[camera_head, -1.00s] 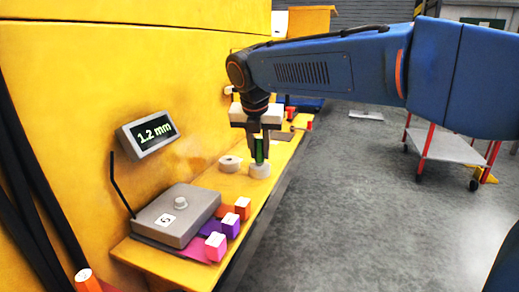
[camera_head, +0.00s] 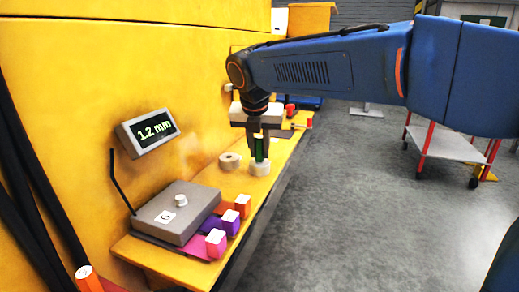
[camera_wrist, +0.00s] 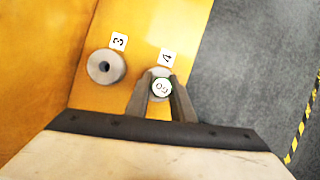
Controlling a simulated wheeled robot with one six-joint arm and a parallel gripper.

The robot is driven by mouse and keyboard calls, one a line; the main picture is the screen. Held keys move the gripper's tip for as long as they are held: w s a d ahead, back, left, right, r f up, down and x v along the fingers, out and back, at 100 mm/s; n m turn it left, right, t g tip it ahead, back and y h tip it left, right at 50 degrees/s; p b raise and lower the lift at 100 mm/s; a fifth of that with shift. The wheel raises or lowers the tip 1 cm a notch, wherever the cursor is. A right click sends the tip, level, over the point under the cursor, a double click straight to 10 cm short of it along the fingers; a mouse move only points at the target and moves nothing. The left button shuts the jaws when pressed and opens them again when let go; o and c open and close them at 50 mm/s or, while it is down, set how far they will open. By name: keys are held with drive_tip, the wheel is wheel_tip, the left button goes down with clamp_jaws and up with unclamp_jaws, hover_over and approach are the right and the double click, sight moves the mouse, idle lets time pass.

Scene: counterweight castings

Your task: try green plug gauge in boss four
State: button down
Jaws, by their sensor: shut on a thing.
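My gripper (camera_head: 259,148) is shut on the green plug gauge (camera_head: 260,150), which it holds upright over boss four (camera_head: 260,169), a short grey ring on the yellow ledge. The gauge's marked white top (camera_wrist: 161,87) shows between the fingers in the wrist view. The label "4" (camera_wrist: 166,57) lies beside this boss. The gauge's lower end meets the boss top in the head view; I cannot tell how deep it sits in the bore. In the wrist view the gauge and fingers hide most of the boss.
Boss three (camera_wrist: 106,66), with an open bore, stands to the left. A grey box (camera_head: 176,212) and several coloured blocks with white tops, one pink (camera_head: 215,244), are on the near ledge. A display (camera_head: 147,132) reads 1.2 mm. Grey floor lies to the right.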

idle(0.3)
drive_tip(key=c, duration=1.5)
unclamp_jaws()
drive_tip(key=shift+o, duration=0.2)
drive_tip(key=w+r+v, duration=0.1)
drive_tip(key=w+v, duration=0.1)
drive_tip(key=v, duration=1.2)
drive_tip(key=w+r+v, duration=0.1)
drive_tip(key=w+v, duration=0.1)
drive_tip(key=v, duration=1.2)
drive_tip(key=shift+w+d, duration=0.2)
drive_tip(key=shift+d, duration=0.2)
drive_tip(key=shift+r, duration=0.15)
